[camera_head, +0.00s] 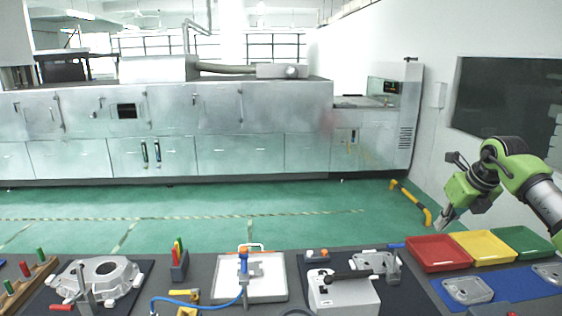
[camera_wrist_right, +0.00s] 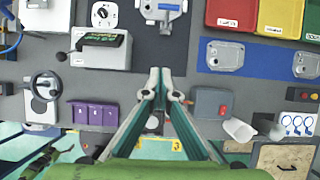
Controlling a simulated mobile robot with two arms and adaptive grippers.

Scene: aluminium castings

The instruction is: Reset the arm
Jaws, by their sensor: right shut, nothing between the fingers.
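My right arm comes in from the right in the head view. Its gripper (camera_head: 444,221) hangs in the air above the far edge of the table, left of and above the red tray (camera_head: 438,254). In the right wrist view the right gripper (camera_wrist_right: 158,76) points at the grey table (camera_wrist_right: 190,80), its two fingertips together and nothing between them. My left arm and gripper are not in either view.
Red, yellow (camera_head: 485,248) and green (camera_head: 522,241) trays stand at the right. A large casting (camera_head: 100,277), a white tray (camera_head: 266,290) and a white box (camera_head: 343,296) stand on the table. A yellow floor rail (camera_head: 411,203) lies beyond.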

